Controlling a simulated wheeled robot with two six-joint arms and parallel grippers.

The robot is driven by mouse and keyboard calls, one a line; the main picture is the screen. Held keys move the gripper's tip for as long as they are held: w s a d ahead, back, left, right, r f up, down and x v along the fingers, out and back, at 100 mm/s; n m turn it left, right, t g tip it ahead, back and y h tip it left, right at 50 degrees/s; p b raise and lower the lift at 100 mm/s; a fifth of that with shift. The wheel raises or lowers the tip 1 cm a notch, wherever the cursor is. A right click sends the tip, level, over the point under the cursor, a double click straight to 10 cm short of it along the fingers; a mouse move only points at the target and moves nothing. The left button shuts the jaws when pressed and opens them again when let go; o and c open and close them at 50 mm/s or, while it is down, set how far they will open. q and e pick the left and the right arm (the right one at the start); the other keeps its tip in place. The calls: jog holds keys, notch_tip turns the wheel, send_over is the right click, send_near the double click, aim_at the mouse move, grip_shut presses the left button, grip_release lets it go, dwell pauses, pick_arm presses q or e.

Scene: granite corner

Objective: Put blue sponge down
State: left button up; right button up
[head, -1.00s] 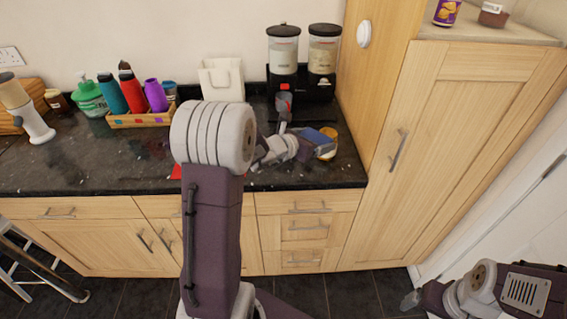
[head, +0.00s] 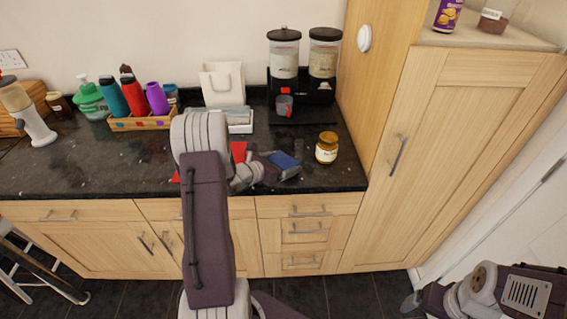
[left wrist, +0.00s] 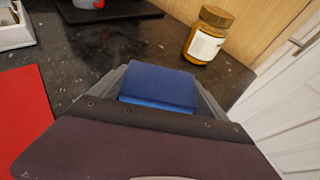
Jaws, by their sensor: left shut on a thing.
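The blue sponge (head: 284,160) is held in my left gripper (head: 281,166) over the front right part of the dark granite counter (head: 95,165). In the left wrist view the sponge (left wrist: 160,87) sits between the two grey fingers, which are shut on it. I cannot tell whether its underside touches the counter. My right arm shows at the lower right of the head view, but whether its gripper is open or shut is not clear.
A jar with a gold lid (head: 326,148) stands right of the sponge. A red flat item (left wrist: 22,115) lies to its left. Some bare counter lies between.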

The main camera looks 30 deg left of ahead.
pick_arm(q)
jog(key=shift+s+f, duration=0.1)
jog(key=shift+f, duration=0.05)
jog(key=o, duration=1.3)
